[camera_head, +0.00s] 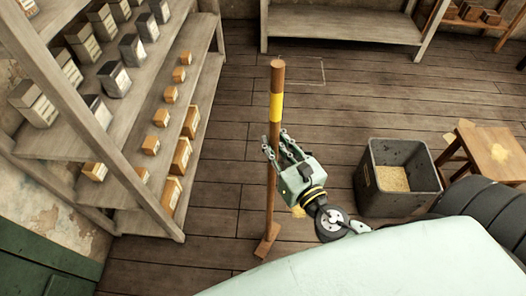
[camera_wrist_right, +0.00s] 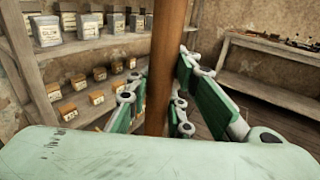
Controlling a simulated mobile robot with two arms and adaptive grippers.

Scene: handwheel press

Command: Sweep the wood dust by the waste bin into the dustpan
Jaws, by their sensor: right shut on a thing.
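A wooden broom (camera_head: 276,145) with a yellow band stands nearly upright, its small wooden head (camera_head: 267,241) low by the floor. I cannot tell whether the head touches the boards. My right gripper (camera_head: 274,148) is shut around the handle below the band. The handle (camera_wrist_right: 165,65) runs between its fingers in the right wrist view. The waste bin (camera_head: 365,183), a dark square box with tan dust inside, stands right of the gripper. A small tan patch (camera_head: 299,211), perhaps wood dust, shows on the floor, partly hidden by my right wrist. I see no dustpan. My left gripper is out of view.
A shelf rack (camera_head: 165,205) with tins and small boxes stands on the left. A wooden stool (camera_head: 498,153) and dark tires (camera_head: 480,205) are at the right. A low bench (camera_head: 340,25) stands at the back. The floor between rack and bin is mostly clear.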

